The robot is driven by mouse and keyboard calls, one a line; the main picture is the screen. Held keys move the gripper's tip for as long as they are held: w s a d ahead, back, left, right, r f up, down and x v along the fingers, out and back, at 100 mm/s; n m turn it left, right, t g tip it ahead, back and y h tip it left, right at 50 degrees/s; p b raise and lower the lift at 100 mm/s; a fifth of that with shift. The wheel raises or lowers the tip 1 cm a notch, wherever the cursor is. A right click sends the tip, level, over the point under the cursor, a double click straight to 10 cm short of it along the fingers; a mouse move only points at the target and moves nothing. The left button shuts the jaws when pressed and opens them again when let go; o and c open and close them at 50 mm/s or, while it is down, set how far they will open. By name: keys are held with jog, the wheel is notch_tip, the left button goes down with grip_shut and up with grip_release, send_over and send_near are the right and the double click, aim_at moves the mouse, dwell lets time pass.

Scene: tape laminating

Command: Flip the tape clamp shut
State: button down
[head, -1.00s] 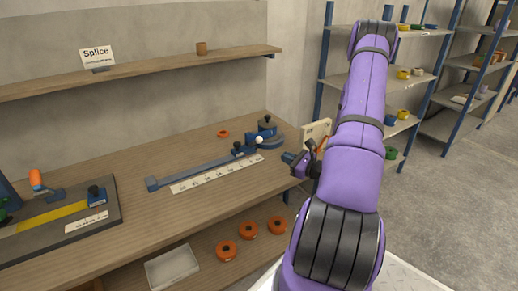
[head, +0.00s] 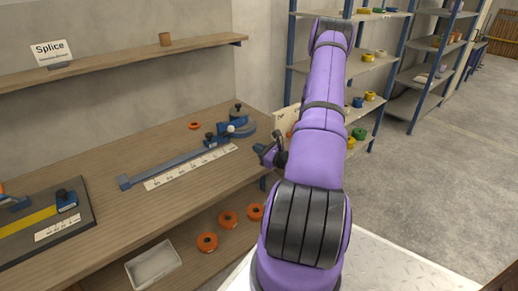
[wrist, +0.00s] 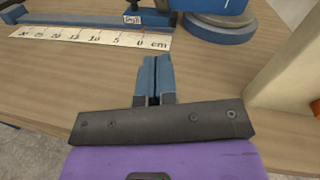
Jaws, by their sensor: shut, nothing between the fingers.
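A dark board (head: 88,226) with a strip of yellow tape (head: 25,220) lies at the left of the workbench. A blue block with a black knob (head: 66,200), which may be the tape clamp, sits at the tape's right end; I cannot tell whether it is open. Another blue part and an orange handle are cut off by the left edge. My gripper (head: 264,151) is by the bench's right front edge, far from the board. In the wrist view its blue fingers (wrist: 154,78) are together and empty, above bare wood.
A blue rail (head: 165,168) with a white centimetre ruler (head: 192,166) and a round blue base (head: 240,131) lies between my gripper and the board. A pale upright panel (wrist: 292,80) is close on the right. Orange rolls (head: 228,219) and a tray (head: 153,264) are on the lower shelf.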

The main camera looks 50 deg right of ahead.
send_near(228, 132)
jog(key=w+d+f, duration=0.2)
jog(key=f, duration=0.1)
jog(key=shift+w+a+r, duration=0.15)
jog(key=shift+w+r, duration=0.7)
jog(key=shift+w, duration=0.05)
jog(key=shift+w+r, duration=0.5)
jog(key=shift+w, duration=0.1)
jog(key=shift+r, duration=0.1)
jog(key=shift+w+r+g, duration=0.15)
jog(key=shift+r+g, duration=0.1)
jog(key=shift+g, duration=0.05)
